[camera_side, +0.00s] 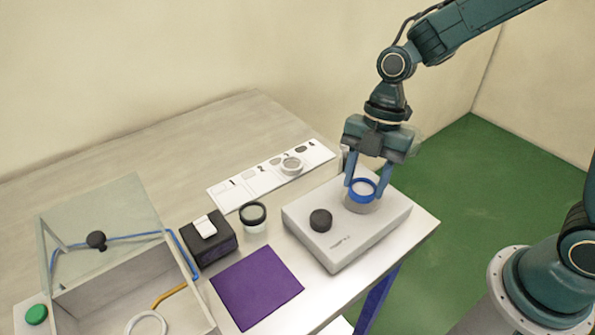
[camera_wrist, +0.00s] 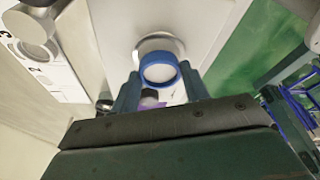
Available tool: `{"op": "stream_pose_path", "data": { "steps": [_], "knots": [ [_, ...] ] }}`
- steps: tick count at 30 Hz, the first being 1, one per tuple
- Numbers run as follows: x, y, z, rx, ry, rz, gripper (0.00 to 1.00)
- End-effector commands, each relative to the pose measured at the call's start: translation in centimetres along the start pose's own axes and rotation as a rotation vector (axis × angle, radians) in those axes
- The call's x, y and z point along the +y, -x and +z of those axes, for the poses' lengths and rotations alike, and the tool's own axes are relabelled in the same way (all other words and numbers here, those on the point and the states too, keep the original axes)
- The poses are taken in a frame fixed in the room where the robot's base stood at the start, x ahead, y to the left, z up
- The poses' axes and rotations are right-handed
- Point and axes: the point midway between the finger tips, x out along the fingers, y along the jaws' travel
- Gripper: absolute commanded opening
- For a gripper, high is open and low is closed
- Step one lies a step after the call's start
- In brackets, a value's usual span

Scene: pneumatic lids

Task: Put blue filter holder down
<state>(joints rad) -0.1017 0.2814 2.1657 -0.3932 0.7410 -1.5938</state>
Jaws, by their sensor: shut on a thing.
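My gripper (camera_side: 366,186) points down at the right end of the table, its two fingers shut on the blue filter holder (camera_side: 361,198), a short blue ring. The holder is directly above or on the round grey seat (camera_side: 359,207) of a white box-shaped device (camera_side: 328,249). I cannot tell whether it touches the seat. In the wrist view the blue filter holder (camera_wrist: 160,83) sits between the fingertips, with a pale disc-like inside, and a round pale rim (camera_wrist: 158,44) shows just beyond it.
The device has a black knob (camera_side: 320,220). A numbered white strip (camera_side: 240,190) carries a pale round part (camera_side: 291,165). Nearby are a black-rimmed jar (camera_side: 253,216), a black box (camera_side: 208,242), a purple mat (camera_side: 256,287), a clear-lidded box (camera_side: 120,260) and a green button (camera_side: 37,314).

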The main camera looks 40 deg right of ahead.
Motion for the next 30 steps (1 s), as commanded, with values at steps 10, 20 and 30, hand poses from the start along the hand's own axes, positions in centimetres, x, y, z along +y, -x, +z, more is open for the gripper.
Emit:
{"op": "stream_pose_path", "data": {
  "steps": [10, 20, 30],
  "knots": [
    [0.0, -1.7, 0.5, 0.0, 0.001, 0.0, 0.24],
    [0.0, -2.0, 0.6, 0.0, 0.0, 0.0, 0.49],
    [0.0, -1.9, 0.6, 0.0, 0.001, 0.0, 0.67]
  ]
}}
